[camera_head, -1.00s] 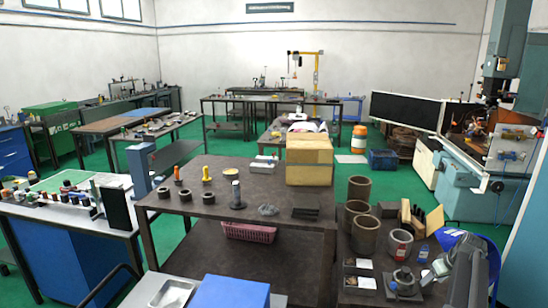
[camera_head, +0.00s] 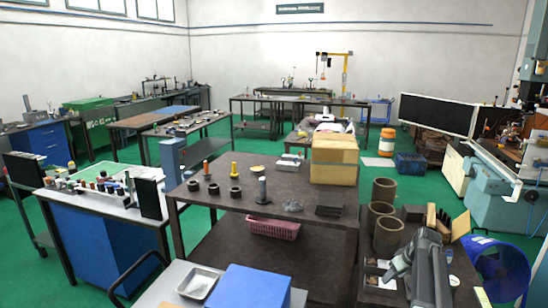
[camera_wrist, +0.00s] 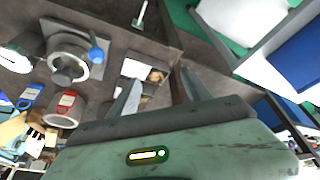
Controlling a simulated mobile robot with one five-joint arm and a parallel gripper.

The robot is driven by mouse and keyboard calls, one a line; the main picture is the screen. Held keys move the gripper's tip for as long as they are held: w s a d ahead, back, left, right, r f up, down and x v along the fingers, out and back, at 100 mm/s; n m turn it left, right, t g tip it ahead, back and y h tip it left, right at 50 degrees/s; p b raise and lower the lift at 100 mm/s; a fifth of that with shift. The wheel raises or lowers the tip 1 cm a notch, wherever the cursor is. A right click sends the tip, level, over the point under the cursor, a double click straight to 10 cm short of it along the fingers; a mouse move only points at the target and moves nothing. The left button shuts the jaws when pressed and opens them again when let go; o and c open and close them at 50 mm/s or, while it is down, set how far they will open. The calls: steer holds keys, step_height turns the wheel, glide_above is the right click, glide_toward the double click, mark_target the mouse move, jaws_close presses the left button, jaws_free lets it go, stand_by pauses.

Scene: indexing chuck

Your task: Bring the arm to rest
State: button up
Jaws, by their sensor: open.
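My gripper (camera_wrist: 158,90) is open in the wrist view. Its two fingers stand apart with nothing held between them, above the dark bench top. My arm (camera_head: 428,268) shows at the lower right of the head view, over the bench with the grey cylinders, and its fingertips are not clear there. The indexing chuck, a round grey body (camera_wrist: 66,52) on a square plate with a blue-knobbed lever (camera_wrist: 96,54), sits to the left of the fingers in the wrist view. In the head view my arm hides it.
Several hollow grey cylinders (camera_head: 388,234) stand behind my arm. A blue bin (camera_head: 502,268) is to its right. The brown table (camera_head: 225,215) holds a cardboard box (camera_head: 334,160), dark rings and a pink basket (camera_head: 272,228) beneath. A blue box (camera_head: 248,288) is in front.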

steer(key=s+a+f+n+g, duration=0.1)
steer(key=s+a, duration=0.1)
steer(key=a, duration=1.2)
steer(key=s+a+n+g, duration=0.1)
steer(key=s+a, duration=0.1)
steer(key=a, duration=1.3)
steer(key=s+a+m+g+h, duration=0.1)
steer(key=s+a+m, duration=0.4)
steer(key=s, duration=0.7)
steer(key=shift+s+a+f+g, duration=0.15)
steer(key=shift+f+g, duration=0.2)
steer(key=shift+g, duration=0.25)
